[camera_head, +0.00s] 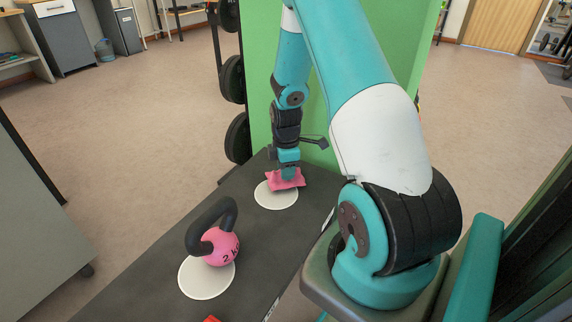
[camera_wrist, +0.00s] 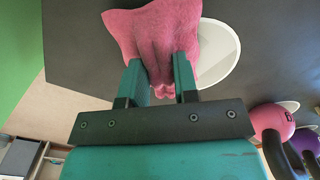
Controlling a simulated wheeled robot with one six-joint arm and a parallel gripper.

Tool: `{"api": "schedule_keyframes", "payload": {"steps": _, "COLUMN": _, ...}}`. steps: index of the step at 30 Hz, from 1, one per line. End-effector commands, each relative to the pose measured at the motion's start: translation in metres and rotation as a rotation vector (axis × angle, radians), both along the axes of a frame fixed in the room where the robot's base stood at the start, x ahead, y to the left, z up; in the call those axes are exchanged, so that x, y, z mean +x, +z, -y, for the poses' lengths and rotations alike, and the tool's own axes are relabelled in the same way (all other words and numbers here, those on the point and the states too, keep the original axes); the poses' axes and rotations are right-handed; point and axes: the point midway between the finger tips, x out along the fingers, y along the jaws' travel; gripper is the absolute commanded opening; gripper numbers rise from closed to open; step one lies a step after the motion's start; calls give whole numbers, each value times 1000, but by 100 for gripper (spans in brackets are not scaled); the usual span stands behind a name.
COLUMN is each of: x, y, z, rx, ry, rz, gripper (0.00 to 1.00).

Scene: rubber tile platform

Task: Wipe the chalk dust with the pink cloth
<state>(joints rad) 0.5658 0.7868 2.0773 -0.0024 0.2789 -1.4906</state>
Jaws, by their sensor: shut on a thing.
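The pink cloth (camera_head: 287,181) is at the far end of the dark platform, over part of a white round patch (camera_head: 277,200). I cannot tell whether this patch is the chalk dust or a disc. My gripper (camera_head: 289,174) is above the cloth and shut on it. In the wrist view the cloth (camera_wrist: 150,35) is bunched between the two fingers of my gripper (camera_wrist: 159,75) and spreads out beyond them. The white patch (camera_wrist: 222,55) shows beside and partly under the cloth there. I cannot tell how firmly the cloth touches the surface.
A pink kettlebell (camera_head: 221,247) with a dark handle stands on a nearer white disc (camera_head: 206,284) on the dark platform (camera_head: 150,275). A red object (camera_head: 212,319) shows at the bottom edge. A green panel (camera_head: 258,90) rises behind the platform. A purple ball-like object (camera_wrist: 306,140) shows in the wrist view.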

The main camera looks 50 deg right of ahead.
Motion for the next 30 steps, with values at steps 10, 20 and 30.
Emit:
{"api": "schedule_keyframes", "payload": {"steps": 10, "x": 1, "y": 1, "z": 0, "rx": -1, "ry": 0, "rz": 2, "gripper": 1}}
{"api": "schedule_keyframes", "payload": {"steps": 20, "x": 1, "y": -9, "z": 0, "rx": -1, "ry": 0, "rz": 2, "gripper": 1}}
{"api": "schedule_keyframes", "payload": {"steps": 30, "x": 0, "y": -14, "z": 0, "rx": -1, "ry": 0, "rz": 2, "gripper": 1}}
